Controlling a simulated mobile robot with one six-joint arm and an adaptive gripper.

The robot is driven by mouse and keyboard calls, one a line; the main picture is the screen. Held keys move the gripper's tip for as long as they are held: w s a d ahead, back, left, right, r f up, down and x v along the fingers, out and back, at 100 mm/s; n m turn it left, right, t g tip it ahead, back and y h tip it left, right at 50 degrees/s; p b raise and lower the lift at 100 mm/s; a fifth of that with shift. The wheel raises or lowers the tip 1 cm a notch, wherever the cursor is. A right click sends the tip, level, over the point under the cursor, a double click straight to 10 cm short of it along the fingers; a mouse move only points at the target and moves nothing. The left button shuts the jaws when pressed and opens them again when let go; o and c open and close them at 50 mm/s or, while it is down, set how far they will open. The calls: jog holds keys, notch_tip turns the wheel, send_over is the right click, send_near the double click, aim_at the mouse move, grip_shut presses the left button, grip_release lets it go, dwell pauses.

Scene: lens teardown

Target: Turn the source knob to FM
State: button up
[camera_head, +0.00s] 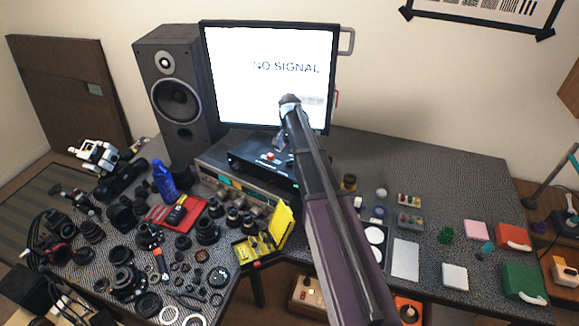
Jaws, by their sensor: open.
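A silver stereo unit (222,181) with a lit greenish display stands on the desk below the monitor. Small knobs show along its front, but their labels and settings are too small to read, so I cannot tell which is the source knob. A black box (248,160) with a red button sits on top of the unit. My arm crosses the middle of the view and hides the unit's right end. My gripper (279,141) is open, above the back of the black box and in front of the monitor; its fingers are mostly hidden behind the arm.
A monitor (265,75) reads "NO SIGNAL". A tall speaker (176,95) stands left of it. Lens parts, a blue bottle (163,180), a red mat (166,215) and a yellow case (284,222) crowd the desk before the unit. The right rear desktop (420,165) is clear.

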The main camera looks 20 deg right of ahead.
aim_at(290, 160)
jog(key=shift+f+b, duration=3.05)
jog(key=shift+f, duration=0.3)
grip_shut()
